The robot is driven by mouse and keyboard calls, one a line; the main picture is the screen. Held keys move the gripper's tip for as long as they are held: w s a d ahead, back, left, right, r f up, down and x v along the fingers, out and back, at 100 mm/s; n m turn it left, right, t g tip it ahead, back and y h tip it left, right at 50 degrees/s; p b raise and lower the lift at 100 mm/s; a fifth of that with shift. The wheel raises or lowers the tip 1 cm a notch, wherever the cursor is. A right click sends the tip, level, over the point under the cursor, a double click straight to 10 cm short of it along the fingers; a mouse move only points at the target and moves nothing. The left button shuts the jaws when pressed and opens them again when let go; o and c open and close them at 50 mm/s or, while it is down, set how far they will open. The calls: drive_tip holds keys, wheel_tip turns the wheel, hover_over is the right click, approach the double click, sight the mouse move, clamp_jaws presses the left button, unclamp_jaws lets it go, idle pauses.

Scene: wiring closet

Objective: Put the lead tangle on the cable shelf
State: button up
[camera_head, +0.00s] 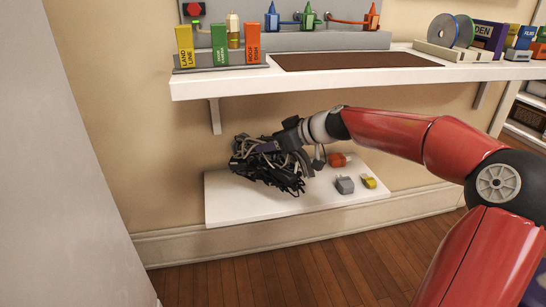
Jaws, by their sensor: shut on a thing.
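The lead tangle (268,171) is a bundle of black and grey cables over the left part of a low white board (235,208) near the floor. I cannot tell whether the tangle rests on the board or hangs just above it. My gripper (292,157) reaches in from the right and is shut on the tangle; the cables and my wrist hide most of its fingers. Nothing in view is labelled as the cable shelf. A white wall shelf (330,83) on brackets runs above my gripper.
On the low board, right of the tangle, are a grey plug (344,185), a yellow plug (369,181) and an orange plug (338,160). The upper shelf holds labelled blocks (218,46), a brown mat (355,61) and a disc reel (442,31). A grey panel (85,150) stands at left.

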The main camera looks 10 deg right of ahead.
sight(302, 150)
wheel_tip(302, 150, down, 4)
drive_tip(key=shift+f+b, duration=0.2)
drive_tip(key=shift+b, duration=0.2)
drive_tip(key=shift+w+f, duration=0.2)
drive_tip(key=shift+f, duration=0.05)
drive_tip(key=o, duration=1.9)
drive_tip(key=shift+f, duration=0.1)
drive_tip(key=p+v, duration=0.1)
drive_tip(key=v, duration=1.1)
